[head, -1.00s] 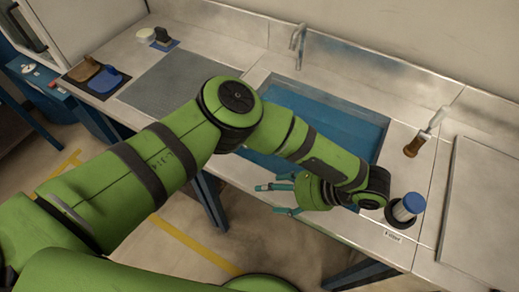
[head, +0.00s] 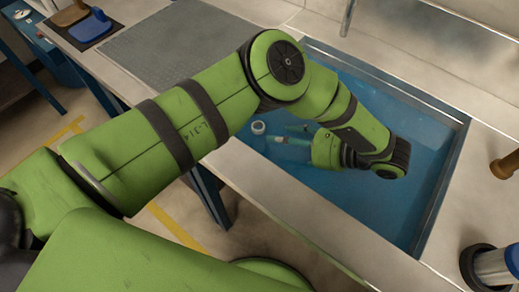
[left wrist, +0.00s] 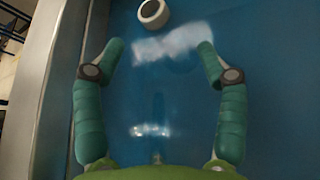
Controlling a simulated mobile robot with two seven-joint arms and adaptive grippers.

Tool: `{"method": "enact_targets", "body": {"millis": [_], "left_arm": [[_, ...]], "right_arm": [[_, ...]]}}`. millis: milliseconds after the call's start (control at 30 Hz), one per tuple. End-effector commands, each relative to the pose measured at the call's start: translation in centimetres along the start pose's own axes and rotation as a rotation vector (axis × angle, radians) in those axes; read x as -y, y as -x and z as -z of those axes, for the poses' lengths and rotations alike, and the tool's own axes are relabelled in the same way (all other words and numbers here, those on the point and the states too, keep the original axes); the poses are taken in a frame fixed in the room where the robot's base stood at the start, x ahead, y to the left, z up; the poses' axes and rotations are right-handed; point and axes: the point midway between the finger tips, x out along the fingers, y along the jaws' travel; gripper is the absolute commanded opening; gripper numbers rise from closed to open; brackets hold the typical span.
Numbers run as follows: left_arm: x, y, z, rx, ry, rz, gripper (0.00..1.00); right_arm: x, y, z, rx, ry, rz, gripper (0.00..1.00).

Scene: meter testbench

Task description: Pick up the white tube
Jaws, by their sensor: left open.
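The white tube (head: 258,128) shows as a short white ring with a dark opening, inside the blue sink (head: 400,208) near its left wall. My right gripper is not in view.
The sink's front rim (head: 300,222) and left wall border the gripper. A metal tap (head: 348,16) stands behind. At the right are a brown-handled tool (head: 505,165) and a blue-topped cylinder (head: 495,266). A grey mat (head: 180,50) lies left of the sink.

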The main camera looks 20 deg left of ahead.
Motion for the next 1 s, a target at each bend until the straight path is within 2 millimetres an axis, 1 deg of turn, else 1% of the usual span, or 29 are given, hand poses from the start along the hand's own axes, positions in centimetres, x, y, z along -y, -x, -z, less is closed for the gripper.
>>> {"method": "enact_targets", "body": {"millis": [33, 267, 500, 600, 867, 900, 967, 1000], "left_arm": [[0.0, -0.4, 0.5, 0.0, 0.0, -0.001, 0.73], [0.0, -2.6, 0.3, -0.001, -0.002, -0.004, 0.73], [0.2, -6.1, 0.2, -0.001, -0.002, -0.004, 0.73], [0.2, -7.0, 0.2, -0.001, -0.002, -0.003, 0.73], [0.3, -7.3, 0.2, -0.001, -0.001, 0.001, 0.73], [0.3, -7.3, 0.2, -0.001, 0.0, 0.001, 0.65], [0.3, -7.3, 0.2, -0.001, 0.0, 0.001, 0.41], [0.3, -7.3, 0.2, -0.001, 0.0, 0.001, 0.25]], "right_arm": [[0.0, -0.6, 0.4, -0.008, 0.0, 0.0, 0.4], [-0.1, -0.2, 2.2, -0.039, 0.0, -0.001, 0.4], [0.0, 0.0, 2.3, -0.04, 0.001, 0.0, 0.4], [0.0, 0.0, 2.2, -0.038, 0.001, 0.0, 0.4], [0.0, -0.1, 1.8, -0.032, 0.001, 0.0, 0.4], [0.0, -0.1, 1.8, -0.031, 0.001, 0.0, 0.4], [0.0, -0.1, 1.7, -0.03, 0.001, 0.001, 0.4], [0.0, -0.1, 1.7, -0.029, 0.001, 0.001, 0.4]]}}
